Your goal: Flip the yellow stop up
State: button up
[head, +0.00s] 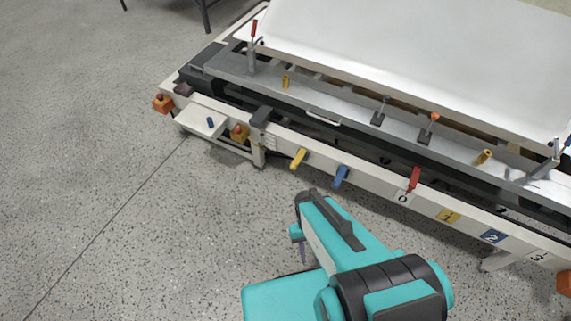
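The yellow stop (298,159) is a small lever on the white front rail of the machine. It hangs tilted down and to the left, below the rail's top edge. To its right, a blue stop (340,176) hangs down in a similar way, and a red stop (415,179) stands up. My teal arm reaches in from the bottom right, with its end below the yellow stop and apart from it. A small part at the end, likely my gripper (302,248), is mostly hidden behind the arm; its fingers cannot be made out.
The rail (375,190) carries number plates. A large white panel (430,60) rests on the machine behind. Yellow pegs and dark clamps stand on the grey beam (335,107). Orange boxes (163,103) sit at the left end. The speckled floor (130,230) is clear at left.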

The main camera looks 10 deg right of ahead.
aim_at(297, 159)
jog(key=z, duration=0.05)
jog(key=i, duration=0.35)
jog(key=u, duration=0.05)
jog(key=k, duration=0.5)
jog(key=u, duration=0.55)
jog(key=k, duration=0.85)
jog(key=u, duration=0.85)
jog(key=i, duration=1.25)
jog(key=z, duration=0.7)
jog(key=i, duration=0.45)
jog(key=z, duration=0.1)
